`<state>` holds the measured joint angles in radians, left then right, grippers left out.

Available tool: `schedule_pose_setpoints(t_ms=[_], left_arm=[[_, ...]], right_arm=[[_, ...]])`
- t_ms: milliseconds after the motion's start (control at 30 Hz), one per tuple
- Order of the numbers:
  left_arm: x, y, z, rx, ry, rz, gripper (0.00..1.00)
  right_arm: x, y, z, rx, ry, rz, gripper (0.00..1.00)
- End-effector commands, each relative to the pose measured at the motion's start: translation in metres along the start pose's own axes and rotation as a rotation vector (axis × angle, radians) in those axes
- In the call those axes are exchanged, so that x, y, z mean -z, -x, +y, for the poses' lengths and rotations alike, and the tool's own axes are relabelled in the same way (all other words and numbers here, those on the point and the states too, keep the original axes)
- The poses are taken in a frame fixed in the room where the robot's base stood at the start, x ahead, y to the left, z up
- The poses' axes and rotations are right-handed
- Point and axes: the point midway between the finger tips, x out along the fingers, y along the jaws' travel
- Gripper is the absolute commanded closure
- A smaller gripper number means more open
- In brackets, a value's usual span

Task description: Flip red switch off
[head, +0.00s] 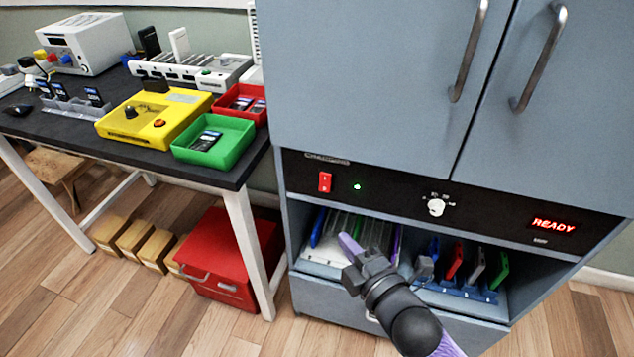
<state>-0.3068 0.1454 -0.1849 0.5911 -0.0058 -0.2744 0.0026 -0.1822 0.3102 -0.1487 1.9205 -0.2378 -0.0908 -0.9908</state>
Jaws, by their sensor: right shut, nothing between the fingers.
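The red switch (325,182) is a small upright rocker on the black control panel (395,200) of the grey-blue cabinet. A green light (357,187) glows beside it, and a red display (553,225) at the panel's right reads READY. My right gripper (347,250) is shut and empty. It shows below the panel, in front of the open shelf, with its tip below and slightly right of the switch and apart from it in the picture. My left gripper is not in view.
A white dial (436,207) sits mid-panel. The shelf below holds racks with several coloured phones (455,262). Two door handles (470,50) stick out above.

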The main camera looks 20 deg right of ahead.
Motion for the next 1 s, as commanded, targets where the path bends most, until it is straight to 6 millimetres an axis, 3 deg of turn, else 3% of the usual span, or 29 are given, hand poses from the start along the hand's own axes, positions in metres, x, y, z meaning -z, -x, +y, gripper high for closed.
schedule_pose_setpoints(t_ms=[267,700,1000], left_arm=[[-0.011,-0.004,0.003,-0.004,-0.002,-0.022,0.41],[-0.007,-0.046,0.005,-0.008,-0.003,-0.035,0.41],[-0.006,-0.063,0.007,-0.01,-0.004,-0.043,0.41]], right_arm=[[-0.001,-0.009,-0.002,0.0,-0.002,-0.001,1.0],[-0.001,-0.101,-0.007,0.003,-0.004,-0.001,1.0],[-0.027,-0.127,-0.004,0.004,-0.002,-0.001,1.0]])
